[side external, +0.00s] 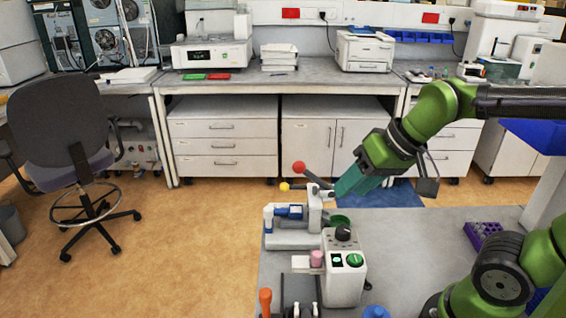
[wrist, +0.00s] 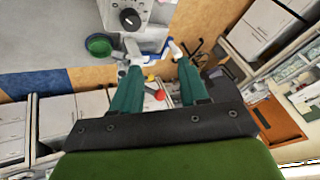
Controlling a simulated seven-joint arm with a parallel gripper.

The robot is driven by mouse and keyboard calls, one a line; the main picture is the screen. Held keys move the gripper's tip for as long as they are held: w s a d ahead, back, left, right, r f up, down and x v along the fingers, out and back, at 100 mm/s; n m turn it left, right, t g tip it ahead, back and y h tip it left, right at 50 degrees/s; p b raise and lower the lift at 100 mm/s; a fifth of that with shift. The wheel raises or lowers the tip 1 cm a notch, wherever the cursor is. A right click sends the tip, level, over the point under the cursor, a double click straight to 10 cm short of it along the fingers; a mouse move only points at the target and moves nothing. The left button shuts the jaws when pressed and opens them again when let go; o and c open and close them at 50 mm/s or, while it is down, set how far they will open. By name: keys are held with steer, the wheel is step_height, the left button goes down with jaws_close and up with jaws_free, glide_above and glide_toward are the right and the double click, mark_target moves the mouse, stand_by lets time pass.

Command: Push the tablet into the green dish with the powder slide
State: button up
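My gripper (side external: 345,190) is at the tablet press with its teal fingers pointing down and left. In the wrist view the two fingers (wrist: 158,68) are spread apart with nothing seen held between them. The green dish (side external: 340,220) sits on the press side, just below the fingers; it also shows in the wrist view (wrist: 99,46), left of the fingertips. A blue-and-white slide-like part (side external: 289,212) lies left of the dish; I cannot tell for certain that it is the powder slide. I cannot make out a tablet in either view.
A red-ball lever (side external: 299,167) and a yellow ball (side external: 285,186) stand close left of the fingers. A grey control box (side external: 344,275) with a black knob stands in front. A purple rack (side external: 482,232) is at right, with bare table between.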

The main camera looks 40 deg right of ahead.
steer(key=shift+o, duration=0.4)
steer(key=w+a+r+n+g, duration=0.1)
steer(key=w+a+n+g, duration=0.1)
steer(key=w+n, duration=0.3)
steer(key=w, duration=0.4)
steer(key=shift+g+h, duration=0.3)
steer(key=shift+g, duration=0.1)
steer(key=r+n+g+h, duration=0.1)
steer(key=n+g, duration=0.2)
steer(key=n, duration=1.1)
glide_above(268, 209)
step_height(268, 209, down, 16)
steer(key=shift+r, duration=0.1)
jaws_close()
